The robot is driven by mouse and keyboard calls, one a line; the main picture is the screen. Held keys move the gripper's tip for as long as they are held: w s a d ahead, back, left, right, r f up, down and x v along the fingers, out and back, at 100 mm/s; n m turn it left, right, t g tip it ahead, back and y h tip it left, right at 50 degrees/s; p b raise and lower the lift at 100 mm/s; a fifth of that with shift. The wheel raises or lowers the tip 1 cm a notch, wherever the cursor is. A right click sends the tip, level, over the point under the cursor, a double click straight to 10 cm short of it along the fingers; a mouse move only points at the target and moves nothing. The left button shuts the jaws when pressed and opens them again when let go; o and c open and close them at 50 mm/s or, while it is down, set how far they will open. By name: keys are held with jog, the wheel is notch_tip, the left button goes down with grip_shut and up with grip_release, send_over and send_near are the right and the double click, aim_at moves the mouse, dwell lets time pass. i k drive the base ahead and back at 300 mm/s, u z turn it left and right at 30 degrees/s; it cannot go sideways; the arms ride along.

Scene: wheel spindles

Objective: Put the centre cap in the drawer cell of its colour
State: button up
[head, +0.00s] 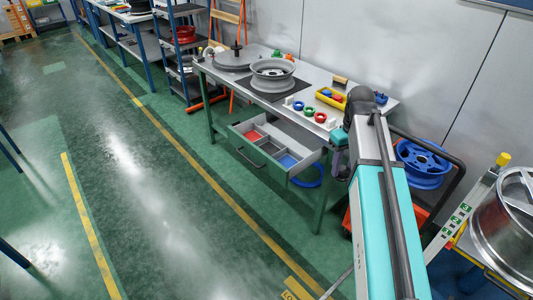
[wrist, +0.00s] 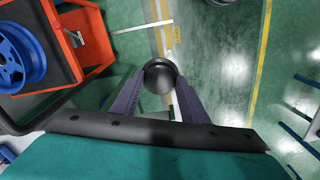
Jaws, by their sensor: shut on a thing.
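My gripper (wrist: 160,88) is shut on a dark, round centre cap (wrist: 160,74), held between its two purple-grey fingers in the wrist view. In the head view my gripper (head: 341,164) is at the right end of the workbench, in the air to the right of the open drawer (head: 240,142). I cannot make out the cap there. The drawer has a red-floored cell (head: 253,136), a blue-floored cell (head: 287,160) and a darker cell (head: 270,148) between them, whose colour I cannot tell. No cap shows in these cells.
The workbench (head: 326,78) carries a silver wheel rim (head: 272,74), a yellow bin (head: 331,97) and several coloured rings. A blue wheel (head: 422,165) sits on an orange cart right of my arm. The floor left of the drawer is clear.

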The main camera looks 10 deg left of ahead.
aim_at(268, 152)
jog(key=u, duration=1.6)
jog(key=i, duration=1.65)
